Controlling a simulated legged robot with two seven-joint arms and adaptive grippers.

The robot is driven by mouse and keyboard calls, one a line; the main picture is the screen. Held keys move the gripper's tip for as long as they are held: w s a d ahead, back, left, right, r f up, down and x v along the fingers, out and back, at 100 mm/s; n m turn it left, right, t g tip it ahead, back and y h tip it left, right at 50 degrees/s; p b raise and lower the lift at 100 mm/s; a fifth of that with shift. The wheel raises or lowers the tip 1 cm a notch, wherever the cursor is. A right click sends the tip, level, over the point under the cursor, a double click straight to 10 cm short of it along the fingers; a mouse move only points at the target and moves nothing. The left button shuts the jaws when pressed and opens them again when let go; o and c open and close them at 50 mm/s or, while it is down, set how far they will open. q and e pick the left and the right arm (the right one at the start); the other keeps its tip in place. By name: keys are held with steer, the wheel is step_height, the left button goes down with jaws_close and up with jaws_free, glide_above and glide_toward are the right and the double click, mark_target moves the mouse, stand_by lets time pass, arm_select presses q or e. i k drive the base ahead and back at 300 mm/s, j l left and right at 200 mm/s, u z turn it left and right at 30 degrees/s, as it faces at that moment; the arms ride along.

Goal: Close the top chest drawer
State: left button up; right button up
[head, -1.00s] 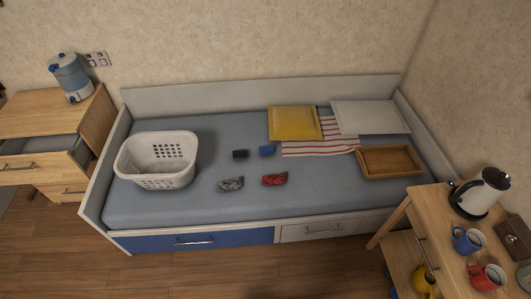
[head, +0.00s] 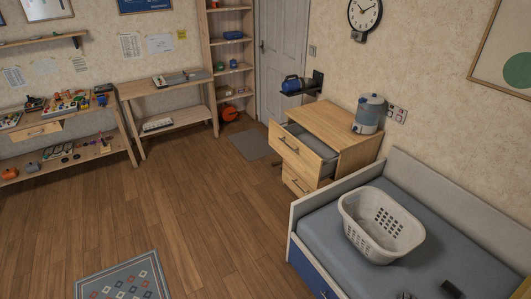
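The wooden chest (head: 340,128) stands against the wall, between the bed and the door. Its top drawer (head: 297,157) is pulled out, with a grey interior showing and a dark handle on its front. The lower drawer (head: 296,182) looks shut. A blue and white water dispenser (head: 369,114) stands on the chest top. Neither of my grippers is in view.
The bed (head: 330,235) with a white laundry basket (head: 381,224) on it stands right of the chest. A grey mat (head: 250,146) lies by the door (head: 282,50). Open wooden floor (head: 205,205) spreads left of the chest. A patterned rug (head: 122,280) lies at the front.

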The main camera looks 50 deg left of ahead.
mark_target(316, 161)
steer(key=u, duration=1.3)
steer(key=z, duration=0.3)
steer(key=i+j+z, duration=0.25)
steer(key=z, duration=0.2)
steer(key=i+j+z, duration=0.2)
steer(key=j+z, duration=0.2)
steer(key=j, duration=0.15)
